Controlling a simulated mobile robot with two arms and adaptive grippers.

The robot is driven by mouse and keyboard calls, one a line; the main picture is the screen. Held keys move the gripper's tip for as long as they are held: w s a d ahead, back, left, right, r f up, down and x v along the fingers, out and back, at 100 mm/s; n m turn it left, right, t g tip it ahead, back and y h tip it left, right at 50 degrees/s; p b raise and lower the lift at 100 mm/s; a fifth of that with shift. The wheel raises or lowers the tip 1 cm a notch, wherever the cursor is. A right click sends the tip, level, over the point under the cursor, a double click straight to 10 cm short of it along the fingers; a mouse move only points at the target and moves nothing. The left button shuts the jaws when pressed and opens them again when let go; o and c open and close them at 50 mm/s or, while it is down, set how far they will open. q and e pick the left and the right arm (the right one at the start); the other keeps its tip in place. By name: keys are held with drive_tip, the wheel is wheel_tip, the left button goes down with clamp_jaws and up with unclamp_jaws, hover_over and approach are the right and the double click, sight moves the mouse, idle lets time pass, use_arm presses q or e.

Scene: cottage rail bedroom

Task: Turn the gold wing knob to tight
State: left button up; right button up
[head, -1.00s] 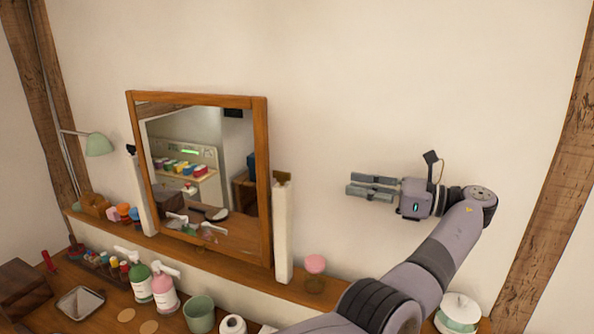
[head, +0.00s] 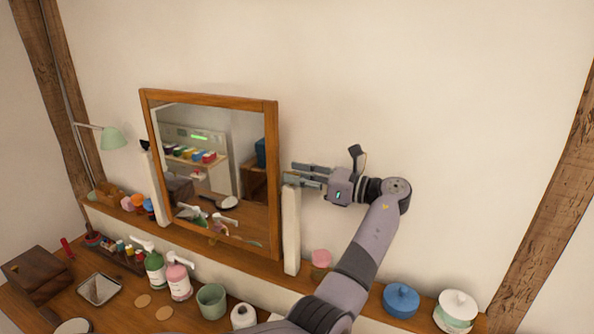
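The wood-framed mirror (head: 209,95) stands tilted between two white posts on the shelf. The right white post (head: 291,230) is beside the mirror's right edge. My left gripper (head: 288,171) reaches in from the right, with its two fingers pointing left at the top of this post. A gap shows between the fingers, so it looks open. I cannot tell whether the fingers touch anything. My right gripper is not in view.
On the shelf, a pink-lidded jar (head: 321,258) stands right of the post, and a blue pot (head: 401,299) and a white lidded pot (head: 457,308) stand further right. Pump bottles (head: 179,281) and a green cup (head: 211,301) stand below the mirror. The wall to the right is bare.

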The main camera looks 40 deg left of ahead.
use_arm(q)
drive_tip(key=shift+a, duration=0.2)
drive_tip(key=shift+f, duration=0.15)
clamp_jaws()
